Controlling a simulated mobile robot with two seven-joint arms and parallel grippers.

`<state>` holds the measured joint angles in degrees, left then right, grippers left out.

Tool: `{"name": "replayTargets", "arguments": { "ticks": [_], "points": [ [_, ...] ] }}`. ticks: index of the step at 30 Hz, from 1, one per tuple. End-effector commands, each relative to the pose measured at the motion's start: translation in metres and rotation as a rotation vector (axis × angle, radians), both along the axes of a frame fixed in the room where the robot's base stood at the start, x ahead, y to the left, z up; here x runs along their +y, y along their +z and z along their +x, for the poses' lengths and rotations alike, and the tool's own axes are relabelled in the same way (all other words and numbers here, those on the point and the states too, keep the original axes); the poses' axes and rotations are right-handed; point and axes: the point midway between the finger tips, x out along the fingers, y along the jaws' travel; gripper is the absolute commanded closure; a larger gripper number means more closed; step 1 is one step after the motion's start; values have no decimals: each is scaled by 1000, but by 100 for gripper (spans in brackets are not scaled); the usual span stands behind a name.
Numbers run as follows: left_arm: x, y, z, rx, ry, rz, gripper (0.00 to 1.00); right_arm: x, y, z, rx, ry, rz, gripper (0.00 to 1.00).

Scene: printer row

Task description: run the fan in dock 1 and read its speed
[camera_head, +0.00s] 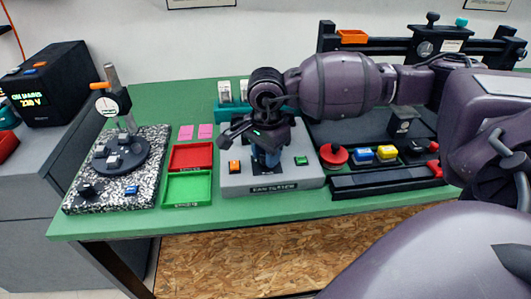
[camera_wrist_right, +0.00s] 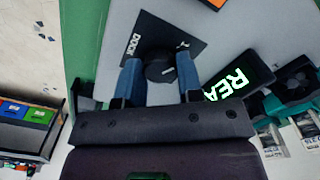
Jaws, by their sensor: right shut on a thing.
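The grey fan tester (camera_head: 240,182) stands in the middle of the green table, with an orange button (camera_head: 235,167) and a green button (camera_head: 301,160) on its top. My right gripper (camera_head: 267,158) points down over it between these buttons. In the right wrist view its blue fingers are shut on a dark round knob (camera_wrist_right: 160,69), which stands on a black plate (camera_wrist_right: 144,31) marked DOCK 1. A dark display (camera_wrist_right: 240,76) beside it shows green letters, partly cut off by my gripper, starting REA. No speed number is readable. My left gripper is out of view.
A red tray (camera_head: 192,157) and a green tray (camera_head: 187,188) lie left of the tester. A speckled plate with a dial gauge (camera_head: 106,105) stands farther left. A red knob (camera_head: 333,155) and coloured blocks are at right. Teal holders with a fan (camera_wrist_right: 293,79) stand behind the tester.

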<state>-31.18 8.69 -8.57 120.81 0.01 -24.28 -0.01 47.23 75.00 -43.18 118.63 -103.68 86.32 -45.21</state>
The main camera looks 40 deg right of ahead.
Motion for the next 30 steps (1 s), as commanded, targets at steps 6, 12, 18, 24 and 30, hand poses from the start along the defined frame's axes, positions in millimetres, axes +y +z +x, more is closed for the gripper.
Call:
{"name": "replayTargets", "arguments": {
  "ticks": [6, 12, 18, 24, 30],
  "points": [
    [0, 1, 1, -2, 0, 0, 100, 0, 1, 0, -3, 5, 0, 90],
    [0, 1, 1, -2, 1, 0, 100, 0, 1, 0, -3, 4, -1, 57],
    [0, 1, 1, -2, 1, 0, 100, 0, 1, 0, -2, 3, -1, 41],
    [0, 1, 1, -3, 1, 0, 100, 0, 2, 0, -1, 3, -1, 41],
    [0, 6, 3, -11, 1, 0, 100, 0, 22, 1, -5, 2, -1, 41]
  ]
}}
